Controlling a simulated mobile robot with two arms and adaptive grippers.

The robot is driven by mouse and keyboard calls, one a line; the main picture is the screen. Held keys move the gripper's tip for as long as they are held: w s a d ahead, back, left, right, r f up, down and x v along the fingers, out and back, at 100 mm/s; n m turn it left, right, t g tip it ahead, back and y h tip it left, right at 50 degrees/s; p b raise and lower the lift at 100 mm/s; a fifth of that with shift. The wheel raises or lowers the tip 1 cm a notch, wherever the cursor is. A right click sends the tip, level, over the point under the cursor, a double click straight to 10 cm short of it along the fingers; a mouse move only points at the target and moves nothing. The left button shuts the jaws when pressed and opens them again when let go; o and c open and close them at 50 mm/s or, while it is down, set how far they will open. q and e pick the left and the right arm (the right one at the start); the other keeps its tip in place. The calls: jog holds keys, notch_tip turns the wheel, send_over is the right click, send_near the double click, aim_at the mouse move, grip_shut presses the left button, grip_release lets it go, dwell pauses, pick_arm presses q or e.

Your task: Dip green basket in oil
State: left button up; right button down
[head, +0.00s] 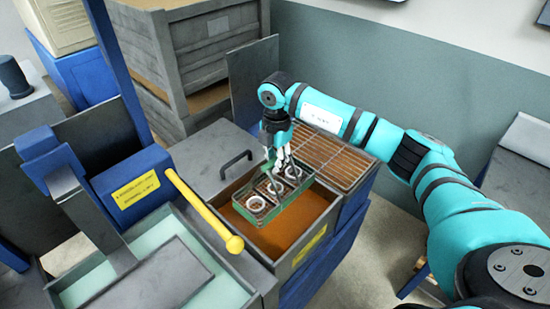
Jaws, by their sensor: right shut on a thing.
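The green basket (264,208) holds several pale metal rings (275,186) and hangs over the oil tank. My right gripper (281,163) is above the basket and shut on it; the exact grip point is small and partly hidden. The brown-orange oil (290,238) fills the open tank (242,258). The basket's lower edge is at or just above the oil surface; I cannot tell whether it touches. My left gripper is not in view.
A wire rack (335,160) lies behind the tank on the right. A grey lid with a black handle (236,163) is at the back left. A yellow bar (200,205) and pale-green basin (90,290) are at the left. Wooden crates (200,50) stand behind.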

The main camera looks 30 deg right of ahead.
jog(key=f, duration=0.1)
jog(key=f+b, duration=0.1)
jog(key=shift+w+a+f+b, duration=0.1)
jog(key=shift+a+f+b, duration=0.1)
jog(key=shift+f+b, duration=0.15)
notch_tip(320, 180, down, 6)
jog(key=b, duration=0.4)
notch_tip(320, 180, down, 7)
jog(key=b, duration=0.4)
jog(key=shift+r, duration=0.3)
dwell(5.0)
